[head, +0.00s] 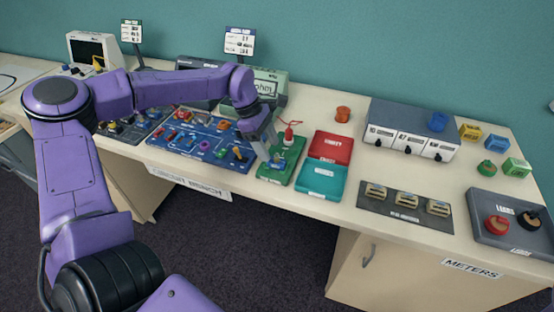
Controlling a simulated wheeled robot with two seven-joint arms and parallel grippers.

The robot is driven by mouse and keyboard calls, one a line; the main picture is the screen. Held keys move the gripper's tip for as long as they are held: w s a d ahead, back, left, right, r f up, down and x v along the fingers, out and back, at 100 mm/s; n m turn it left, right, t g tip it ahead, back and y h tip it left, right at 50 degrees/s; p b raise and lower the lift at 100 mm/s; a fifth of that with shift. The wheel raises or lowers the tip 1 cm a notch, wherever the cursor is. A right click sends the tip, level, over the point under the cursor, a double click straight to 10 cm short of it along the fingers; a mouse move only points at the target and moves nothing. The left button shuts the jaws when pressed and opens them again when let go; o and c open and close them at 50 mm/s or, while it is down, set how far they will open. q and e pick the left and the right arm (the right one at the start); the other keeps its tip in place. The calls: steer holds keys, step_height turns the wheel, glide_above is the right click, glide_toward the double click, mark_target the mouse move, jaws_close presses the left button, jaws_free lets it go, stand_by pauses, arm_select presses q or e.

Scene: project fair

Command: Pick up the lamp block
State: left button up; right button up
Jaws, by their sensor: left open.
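My left arm reaches across the bench from the left, and its left gripper (268,154) points down over the left part of a green tray (298,174). The gripper is open, with its fingertips close to a small blue piece (277,161) on the tray. I cannot tell whether they touch it. A red piece with a thin pointed top (288,136) stands at the back of the tray, just right of the gripper. Which of these small pieces is the lamp block I cannot tell for sure. My right gripper is not in view.
A blue board (192,153) with several parts lies left of the green tray. A red tray (331,146) and a teal tray (320,180) lie right of it. A grey meter unit (410,118) stands farther right.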

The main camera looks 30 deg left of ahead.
mark_target(275, 158)
arm_select(q)
steer(key=x, duration=0.2)
steer(key=p+x, duration=0.1)
steer(key=x, duration=0.2)
steer(key=shift+w+f+p, duration=0.35)
steer(key=shift+c, duration=0.6)
jaws_close()
steer(key=shift+r, duration=0.15)
steer(key=shift+r, duration=0.3)
steer(key=s+d+r, duration=0.3)
steer(key=s+r, duration=0.3)
steer(key=r, duration=0.1)
steer(key=s+d+r+b, duration=0.1)
steer(key=s+d+r, duration=0.2)
steer(key=s+r, duration=0.3)
step_height(275, 158, up, 2)
steer(key=shift+s+r, duration=0.1)
steer(key=shift+s, duration=0.3)
